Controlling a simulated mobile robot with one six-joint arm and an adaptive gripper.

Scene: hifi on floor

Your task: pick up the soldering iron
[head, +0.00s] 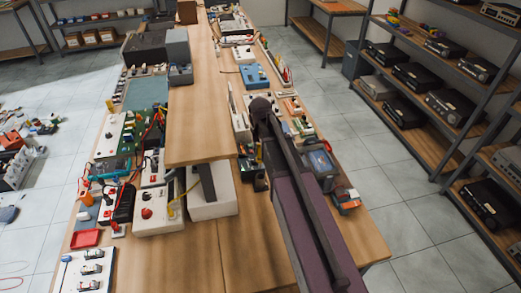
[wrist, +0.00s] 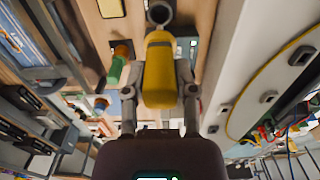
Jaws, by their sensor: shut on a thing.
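In the wrist view a yellow body with a grey ring-shaped end, which I take to be the soldering iron (wrist: 160,75), sits between the two fingers of my gripper (wrist: 158,90). The fingers press on it from both sides, so my gripper is shut on it. The lower end of the yellow body meets the view just above my dark palm. In the head view my arm reaches over the right part of the workbench (head: 190,130). It hides most of my gripper there, and only a small yellow patch shows near the arm's end.
The bench is crowded with instruments, circuit boards and cables on both sides of a raised wooden shelf (head: 200,110). A white box (head: 212,195) stands under its near end. Metal racks with dark hi-fi units (head: 415,78) stand at right. Tiled floor between is clear.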

